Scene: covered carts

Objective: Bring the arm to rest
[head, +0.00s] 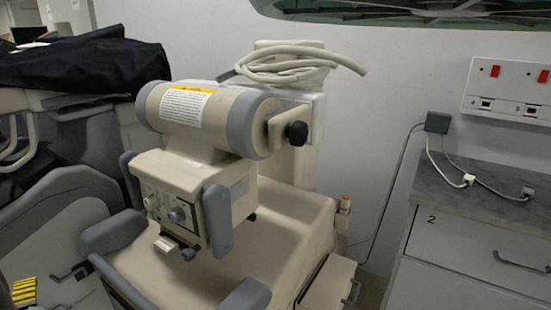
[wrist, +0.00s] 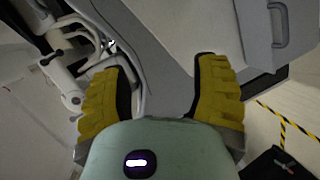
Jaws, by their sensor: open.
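My gripper (wrist: 160,90) shows in the wrist view with its two yellow ribbed fingers spread wide apart. Nothing is between the fingertips, and grey panels lie beyond them. The body of the gripper is pale green with a small lit mark. In the head view, a small yellow-and-black striped piece shows at the lower left edge; I cannot tell whether it is part of my gripper.
A cream medical machine (head: 283,205) with grey bumpers fills the middle of the head view. A black cover (head: 85,62) lies over equipment at left. A grey-topped cabinet (head: 470,200) stands at right. The wrist view shows yellow-black floor tape (wrist: 285,125).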

